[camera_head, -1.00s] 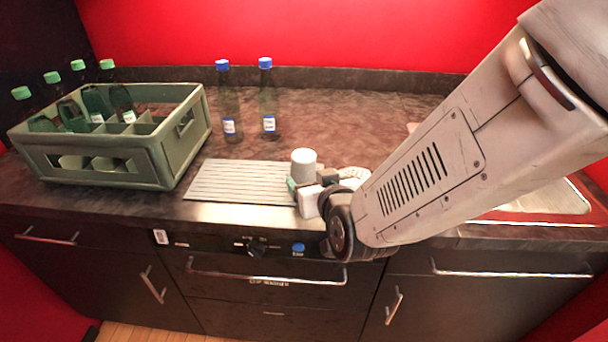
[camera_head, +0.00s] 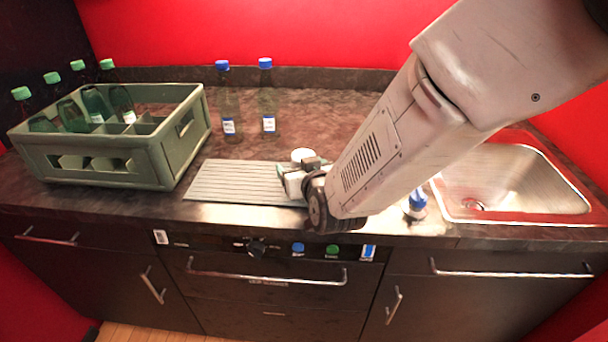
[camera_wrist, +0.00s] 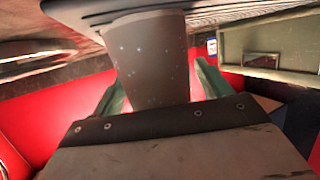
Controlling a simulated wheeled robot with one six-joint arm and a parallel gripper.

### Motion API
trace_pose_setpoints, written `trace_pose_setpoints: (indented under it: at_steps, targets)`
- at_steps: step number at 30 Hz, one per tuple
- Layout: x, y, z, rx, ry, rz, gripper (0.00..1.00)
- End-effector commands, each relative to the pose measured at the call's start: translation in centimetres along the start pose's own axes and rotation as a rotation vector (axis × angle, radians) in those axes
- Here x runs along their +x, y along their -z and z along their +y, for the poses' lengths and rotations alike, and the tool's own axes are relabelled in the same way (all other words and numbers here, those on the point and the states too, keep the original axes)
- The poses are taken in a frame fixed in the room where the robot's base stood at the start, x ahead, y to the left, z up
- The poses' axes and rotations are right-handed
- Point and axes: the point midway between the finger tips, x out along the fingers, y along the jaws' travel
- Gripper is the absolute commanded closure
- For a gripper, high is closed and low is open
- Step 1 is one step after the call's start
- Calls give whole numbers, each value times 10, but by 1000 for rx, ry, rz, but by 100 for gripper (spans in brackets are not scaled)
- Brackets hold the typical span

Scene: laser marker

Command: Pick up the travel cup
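The travel cup (camera_head: 302,155) stands upright at the right end of the ribbed drying mat. In the head view only its pale top shows above my gripper (camera_head: 293,176), which hides its lower part. In the wrist view the grey, speckled cup (camera_wrist: 150,55) is between the two green fingers of my gripper (camera_wrist: 160,92). Red background shows in narrow gaps between the cup and the fingers, so the gripper looks open around it, not closed on it.
A green crate (camera_head: 95,166) with several green-capped bottles stands at the left. Two blue-capped bottles (camera_head: 228,105) (camera_head: 268,105) stand behind the mat (camera_head: 235,180). Another blue-capped item (camera_head: 416,206) is by the sink (camera_head: 500,180). The counter behind the cup is clear.

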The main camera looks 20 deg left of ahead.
Motion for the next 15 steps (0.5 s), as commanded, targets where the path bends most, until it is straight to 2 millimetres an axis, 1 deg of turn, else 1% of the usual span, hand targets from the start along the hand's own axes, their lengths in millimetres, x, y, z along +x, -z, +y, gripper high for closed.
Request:
trace_pose_setpoints:
  at_steps: [1, 2, 3, 5, 7, 8, 15]
  targets:
    - [0, 0, 0, 0, 0, 0, 36]
    - [0, 0, 0, 0, 0, 0, 45]
    - [0, 0, 0, 0, 0, 0, 56]
    - [0, 0, 0, 0, 0, 0, 72]
    - [0, 0, 0, 0, 0, 1, 74]
    - [0, 0, 0, 0, 0, 1, 78]
    - [-1, 2, 0, 0, 0, 1, 78]
